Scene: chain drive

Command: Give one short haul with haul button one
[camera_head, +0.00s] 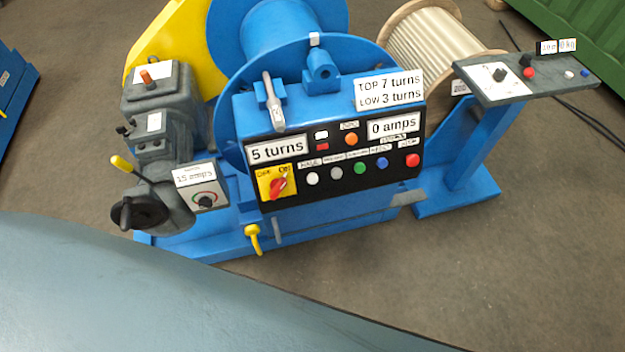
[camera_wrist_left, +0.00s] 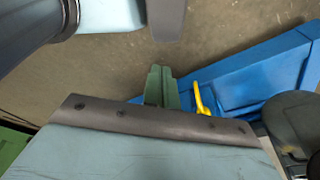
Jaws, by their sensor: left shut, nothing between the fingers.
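The control panel (camera_head: 330,192) is on the front of the blue winch in the head view. A row of buttons crosses it. The white button (camera_head: 312,179) is leftmost, under a label that seems to read HAUL. A grey button (camera_head: 336,173), a green button (camera_head: 360,168), a blue button (camera_head: 382,164) and a red button (camera_head: 413,160) follow to the right. The displays read 5 turns, 0 amps, and top 7, low 3 turns. My left gripper (camera_wrist_left: 160,72) shows only in the left wrist view, its green fingers together and empty, away from the buttons. My right gripper is not seen.
A red rotary switch (camera_head: 279,187) on a yellow plate sits left of the buttons. A grey gear motor (camera_head: 160,110) with a yellow-tipped lever stands left. A yellow hook-like handle (camera_head: 252,239) is low on the frame, also in the wrist view (camera_wrist_left: 202,100). A side console (camera_head: 510,90) stands right.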

